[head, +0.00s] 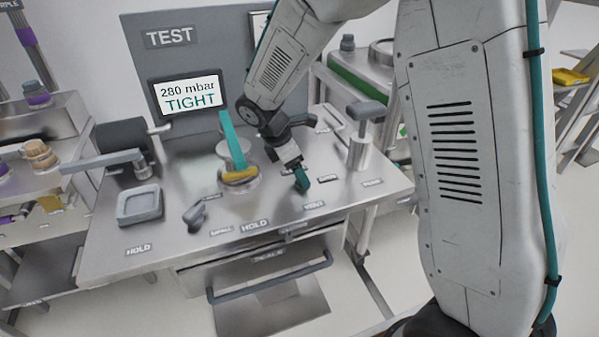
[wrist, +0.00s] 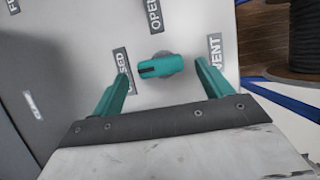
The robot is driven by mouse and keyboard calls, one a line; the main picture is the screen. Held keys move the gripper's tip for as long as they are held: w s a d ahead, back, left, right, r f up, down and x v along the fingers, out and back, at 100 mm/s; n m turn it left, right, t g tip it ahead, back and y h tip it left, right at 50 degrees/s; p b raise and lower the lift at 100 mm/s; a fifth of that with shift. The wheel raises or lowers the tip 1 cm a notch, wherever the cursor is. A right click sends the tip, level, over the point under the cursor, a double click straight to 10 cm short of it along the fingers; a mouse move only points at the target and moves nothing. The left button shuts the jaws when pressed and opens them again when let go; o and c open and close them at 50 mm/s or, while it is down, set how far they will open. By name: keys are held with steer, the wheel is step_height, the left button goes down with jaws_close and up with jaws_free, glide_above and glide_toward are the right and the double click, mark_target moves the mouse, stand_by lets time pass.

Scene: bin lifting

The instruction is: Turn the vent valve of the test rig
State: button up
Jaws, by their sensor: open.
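The vent valve is a small teal handle (wrist: 160,66) on a round grey base in the wrist view. It lies crosswise, with a dark line on its left end, which faces a partly covered label ending in "SED" (wrist: 123,66). An "OPEN" label (wrist: 154,15) is above it and a "VENT" label (wrist: 215,50) to its right. My gripper (wrist: 162,72) is open, its teal fingers left and right of the handle with gaps on both sides. In the head view my gripper (head: 301,182) is low over the bench by the "VENT" label (head: 313,205) and hides the valve.
The screen (head: 188,95) reads "280 mbar TIGHT".

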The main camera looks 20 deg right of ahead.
steer(key=shift+x, duration=1.15)
steer(key=shift+c, duration=0.4)
steer(key=c, duration=0.9)
